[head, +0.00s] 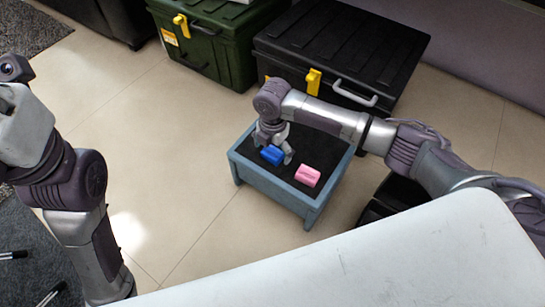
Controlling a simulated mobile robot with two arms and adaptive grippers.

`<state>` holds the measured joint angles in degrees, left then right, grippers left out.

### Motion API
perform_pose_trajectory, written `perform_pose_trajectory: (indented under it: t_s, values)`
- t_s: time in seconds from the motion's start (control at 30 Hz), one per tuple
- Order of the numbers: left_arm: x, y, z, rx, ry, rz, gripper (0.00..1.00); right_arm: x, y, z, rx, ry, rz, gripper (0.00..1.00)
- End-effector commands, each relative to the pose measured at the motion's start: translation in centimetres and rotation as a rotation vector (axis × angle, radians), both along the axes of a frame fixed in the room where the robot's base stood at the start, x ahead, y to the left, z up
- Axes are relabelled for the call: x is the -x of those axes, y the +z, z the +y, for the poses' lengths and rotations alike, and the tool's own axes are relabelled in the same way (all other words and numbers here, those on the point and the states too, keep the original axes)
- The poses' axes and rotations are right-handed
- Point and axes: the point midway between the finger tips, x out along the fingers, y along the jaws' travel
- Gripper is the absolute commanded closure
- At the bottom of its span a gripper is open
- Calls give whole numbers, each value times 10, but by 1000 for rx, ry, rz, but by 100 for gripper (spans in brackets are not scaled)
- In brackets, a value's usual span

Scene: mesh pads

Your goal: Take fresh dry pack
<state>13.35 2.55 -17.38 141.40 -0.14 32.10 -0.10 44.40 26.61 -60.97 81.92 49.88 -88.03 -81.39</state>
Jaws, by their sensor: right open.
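Two small packs lie on the dark top of a low blue-grey stand (262,184). The blue pack (272,155) is on the left, and the pink pack (308,176) is to its right and nearer. My right gripper (274,158) reaches down over the stand, open, with its fingers around or close beside the blue pack. I cannot tell whether the fingers touch it. The pink pack is clear of the gripper. My left arm is at the left edge, and its gripper fingers are not shown. No label tells which pack is the fresh dry one.
A black case (345,45) with a yellow latch stands just behind the stand. A green case (215,40) stands to its left. A white surface (400,255) fills the lower right foreground. Tiled floor left of the stand is clear.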

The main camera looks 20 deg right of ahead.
Motion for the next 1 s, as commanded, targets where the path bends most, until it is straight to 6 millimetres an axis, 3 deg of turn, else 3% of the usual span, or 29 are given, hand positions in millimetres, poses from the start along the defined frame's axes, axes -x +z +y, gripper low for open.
perform_pose_trajectory:
  t_s: [0.2, 0.57, 0.87, 1.0]
  values:
    - [0, 1, 0, 0, 0, 0, 60, 0, 1, 0, 0, 0, 0, 10]
    - [-6, -1, 0, 0, 0, 8, 60, 0, 1, 0, 0, 0, 0, 70]
    - [-5, 1, 0, 0, -1, 6, 60, 0, 3, 0, 0, 0, -1, 71]
    - [-4, 5, 1, 4, -2, 6, 60, -1, 14, 0, 0, 0, -1, 71]
